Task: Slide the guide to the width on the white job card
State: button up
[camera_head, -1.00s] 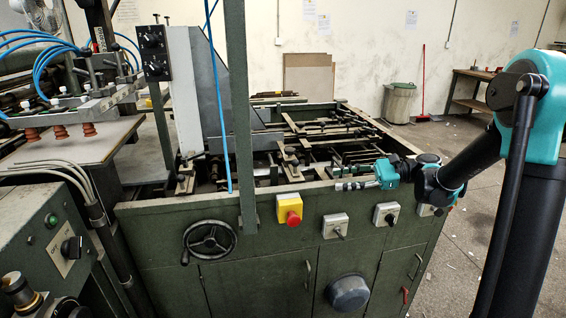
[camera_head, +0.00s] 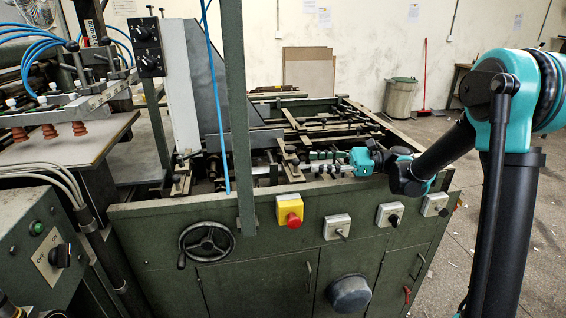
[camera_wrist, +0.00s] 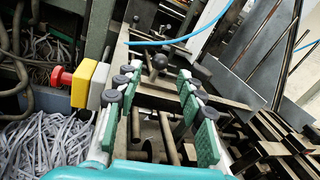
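My gripper (camera_head: 315,168) is over the near side of the feeder frame, its fingers pointing left. In the wrist view my gripper (camera_wrist: 158,82) is open, with green-padded fingers well apart and nothing held between them. A black ball knob (camera_wrist: 160,61) on a metal part lies just beyond the fingertips, roughly in line with the gap. This part may be the guide, but I cannot tell for sure. I cannot make out a white job card with a width.
The green feeder wall (camera_head: 280,195) carries a red stop button (camera_head: 292,219) and switches. A blue hose (camera_head: 218,130) hangs by a green post (camera_head: 238,120). Metal bars cross the feeder bed. In the wrist view, shredded strips (camera_wrist: 45,143) lie at the lower left.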

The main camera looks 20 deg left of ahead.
jog(key=x, duration=1.1)
grip_shut()
